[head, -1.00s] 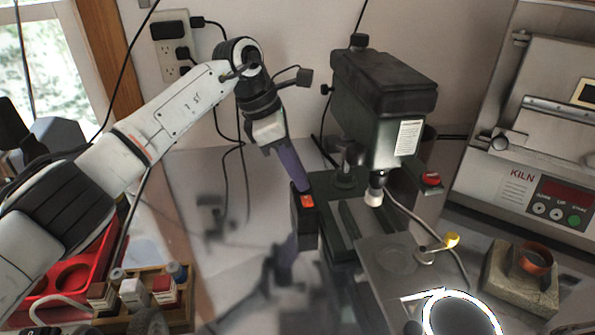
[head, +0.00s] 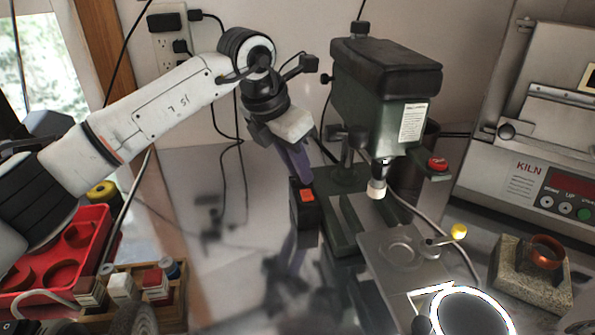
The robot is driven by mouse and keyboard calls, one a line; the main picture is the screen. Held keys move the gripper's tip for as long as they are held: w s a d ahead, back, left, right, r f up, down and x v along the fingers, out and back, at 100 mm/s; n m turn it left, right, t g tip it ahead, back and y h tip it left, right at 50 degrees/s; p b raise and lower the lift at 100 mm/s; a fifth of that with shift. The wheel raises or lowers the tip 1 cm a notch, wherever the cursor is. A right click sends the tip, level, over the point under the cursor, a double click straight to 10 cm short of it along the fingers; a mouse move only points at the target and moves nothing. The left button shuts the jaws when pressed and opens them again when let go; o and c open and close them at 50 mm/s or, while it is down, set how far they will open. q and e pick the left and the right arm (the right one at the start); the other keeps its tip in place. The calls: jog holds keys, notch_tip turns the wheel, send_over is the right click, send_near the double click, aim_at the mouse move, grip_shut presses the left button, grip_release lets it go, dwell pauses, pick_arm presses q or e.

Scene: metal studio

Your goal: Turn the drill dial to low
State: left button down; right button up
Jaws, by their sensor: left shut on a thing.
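The green drill press (head: 385,100) stands right of centre with a dark cover on top. A small black box (head: 306,222) with an orange-red square patch sits at the left front of its base. My left gripper (head: 303,178) reaches down with purple fingers to the top of this box, beside the patch. The fingers are shut on the drill dial, which they mostly hide. I cannot read the dial's setting. My right gripper is not in view.
A drill vise plate (head: 400,250) with a yellow-knobbed lever lies in front of the press. The kiln (head: 530,170) stands at right, a stone block (head: 505,277) before it. A red tray (head: 62,262) and wooden rack (head: 180,290) are at lower left. The shiny tabletop between is clear.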

pick_arm(q)
jog(key=shift+n, duration=0.5)
jog(key=shift+b, duration=0.3)
jog(key=shift+n, duration=0.4)
jog(key=c, duration=1.9)
grip_release()
jog(key=shift+c, duration=0.2)
